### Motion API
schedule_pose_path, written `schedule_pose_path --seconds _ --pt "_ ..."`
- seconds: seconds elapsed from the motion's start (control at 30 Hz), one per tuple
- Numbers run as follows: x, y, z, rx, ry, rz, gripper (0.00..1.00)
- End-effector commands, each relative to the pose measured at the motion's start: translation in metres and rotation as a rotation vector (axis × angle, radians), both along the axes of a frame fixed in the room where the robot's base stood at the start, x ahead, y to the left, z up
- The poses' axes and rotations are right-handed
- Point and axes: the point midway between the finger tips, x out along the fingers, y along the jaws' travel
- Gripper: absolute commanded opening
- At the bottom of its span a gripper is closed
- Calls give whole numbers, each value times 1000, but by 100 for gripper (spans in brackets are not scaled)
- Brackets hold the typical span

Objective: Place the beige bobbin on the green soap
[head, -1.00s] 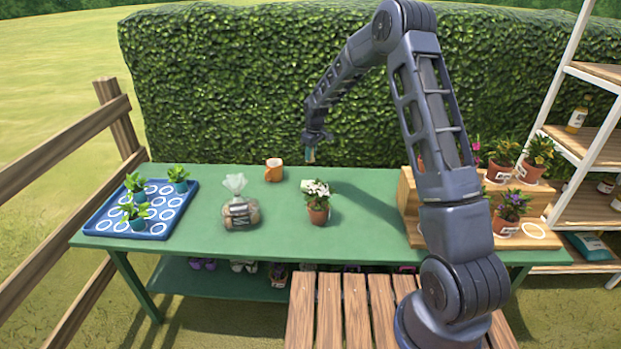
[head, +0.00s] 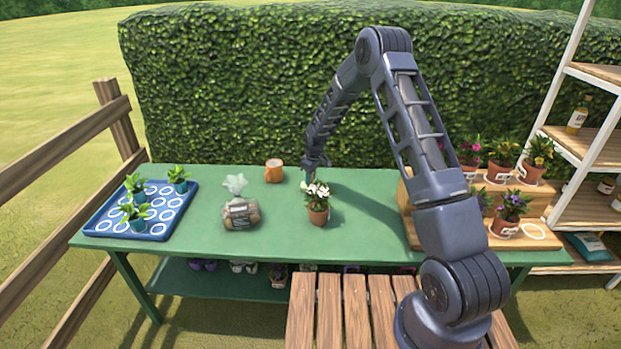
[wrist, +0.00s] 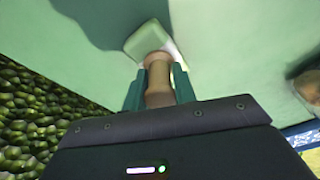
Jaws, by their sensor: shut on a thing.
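The beige bobbin (wrist: 157,78) is between the teal fingers of my gripper (wrist: 158,88) in the wrist view, and my gripper is shut on it. The pale green soap (wrist: 143,40) lies on the table just past the bobbin's far end, which overlaps the soap in this view. I cannot tell if they touch. In the head view my gripper (head: 314,170) is low over the back of the table, behind the white-flowered pot (head: 317,205). The bobbin is not distinguishable there, and the soap is mostly hidden.
An orange mug (head: 274,170) stands left of my gripper. A bag of brown items (head: 241,213) and a blue tray with seedlings (head: 155,228) are further left. A wooden stand with potted flowers (head: 500,228) is at the right. The hedge (head: 230,90) rises behind the table.

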Motion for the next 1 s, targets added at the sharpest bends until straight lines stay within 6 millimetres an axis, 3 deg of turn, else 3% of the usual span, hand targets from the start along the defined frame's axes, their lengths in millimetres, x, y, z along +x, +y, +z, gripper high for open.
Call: schedule_pose_path --seconds 0.27,0.3,0.4,0.77,1.0 --pt "0 0 -2 0 0 0 6" --pt "0 0 -2 0 0 -1 29" --pt "0 0 -2 0 0 -1 49" --pt "0 0 2 0 0 0 49" --pt "-1 -4 34 1 -3 -1 49"
